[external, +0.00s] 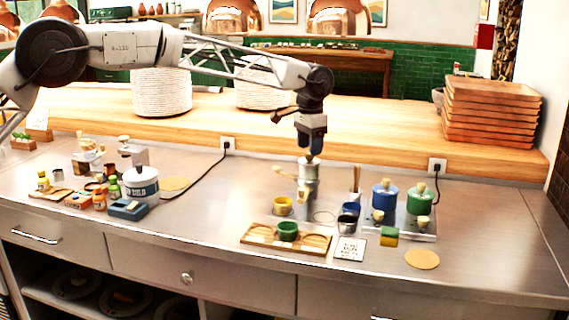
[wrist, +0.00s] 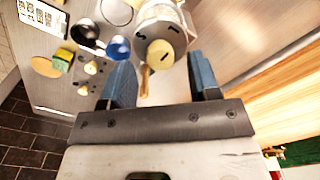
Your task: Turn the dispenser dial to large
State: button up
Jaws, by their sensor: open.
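The dispenser (external: 308,185) is a silver upright cylinder standing on the steel counter. Its dial (wrist: 160,53) is a round, cream-coloured knob on top, with dark letter marks on the metal around it. A wooden piece (wrist: 145,80) sticks out beside the dial, toward the fingers in the wrist view. I cannot tell for sure which mark the dial points to. My gripper (external: 312,136) hangs pointing down just above the dispenser top. In the wrist view its two blue fingers (wrist: 162,82) are apart, with nothing held between them.
A wooden tray (external: 258,239) with a green cup (external: 287,231) lies in front of the dispenser. Blue (external: 384,196) and green (external: 420,200) canisters stand to the right. A white tub (external: 141,184) and small jars crowd the left. The right counter end is mostly clear.

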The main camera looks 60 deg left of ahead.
jog(key=shift+r, duration=2.85)
jog(key=shift+s+r, duration=0.1)
jog(key=shift+s+d+r, duration=0.1)
jog(key=shift+s, duration=0.1)
jog(key=s+d+r, duration=0.2)
jog(key=s+r, duration=0.2)
jog(key=s, duration=0.8)
jog(key=s+d+r+t, duration=0.15)
jog(key=s+r, duration=0.25)
jog(key=s, duration=0.8)
jog(key=s+d+r, duration=0.2)
jog(key=s+r, duration=0.2)
jog(key=s, duration=0.9)
jog(key=s+d+f, duration=0.1)
jog(key=s+f, duration=0.3)
jog(key=s, duration=0.9)
jog(key=s+d+f, duration=0.1)
jog(key=s+f, duration=0.4)
jog(key=s, duration=0.9)
jog(key=s+d+f+t, duration=0.1)
jog(key=s+f, duration=0.4)
jog(key=s, duration=0.8)
jog(key=shift+s, duration=0.25)
jog(key=shift+d, duration=0.1)
